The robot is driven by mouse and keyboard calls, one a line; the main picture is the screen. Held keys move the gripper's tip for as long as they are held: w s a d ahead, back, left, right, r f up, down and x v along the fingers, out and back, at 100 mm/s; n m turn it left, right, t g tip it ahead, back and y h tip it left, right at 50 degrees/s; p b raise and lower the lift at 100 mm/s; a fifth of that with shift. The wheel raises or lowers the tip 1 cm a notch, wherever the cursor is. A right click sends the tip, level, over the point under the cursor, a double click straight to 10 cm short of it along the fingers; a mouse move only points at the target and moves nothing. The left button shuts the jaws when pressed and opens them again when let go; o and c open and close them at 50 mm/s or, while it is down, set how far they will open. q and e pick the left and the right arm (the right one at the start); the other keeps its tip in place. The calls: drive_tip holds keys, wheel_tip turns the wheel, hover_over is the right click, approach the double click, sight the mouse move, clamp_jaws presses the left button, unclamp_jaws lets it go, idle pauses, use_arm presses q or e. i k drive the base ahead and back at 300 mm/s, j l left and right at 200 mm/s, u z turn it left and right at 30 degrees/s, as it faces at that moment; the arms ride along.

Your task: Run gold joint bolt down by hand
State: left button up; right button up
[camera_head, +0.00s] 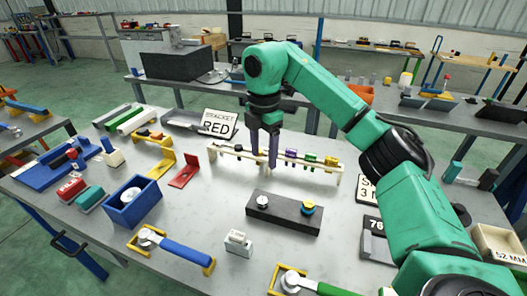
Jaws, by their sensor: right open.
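My right gripper (263,155) points down at the wooden rack (225,151) on the table, its fingers apart. Several small coloured pieces, purple, green and yellow, stand along the rack to the right of the fingers. A yellow-gold piece (331,161) is near the rack's right end. A dark block (284,216) lies in front of the rack, with a gold-topped round piece (309,206) on its right end and a silver round piece (262,199) on its left. I cannot tell which gold piece is the joint bolt. My left gripper is out of view.
A blue box (133,202) and a red bracket (185,171) are to the left. A blue-handled tool (180,251) and a small white block (237,243) lie in front.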

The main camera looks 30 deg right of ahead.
sight(308, 206)
drive_tip(key=k+j, duration=0.5)
drive_tip(key=k, duration=0.2)
drive_tip(key=k+j, duration=0.5)
drive_tip(key=k, duration=0.15)
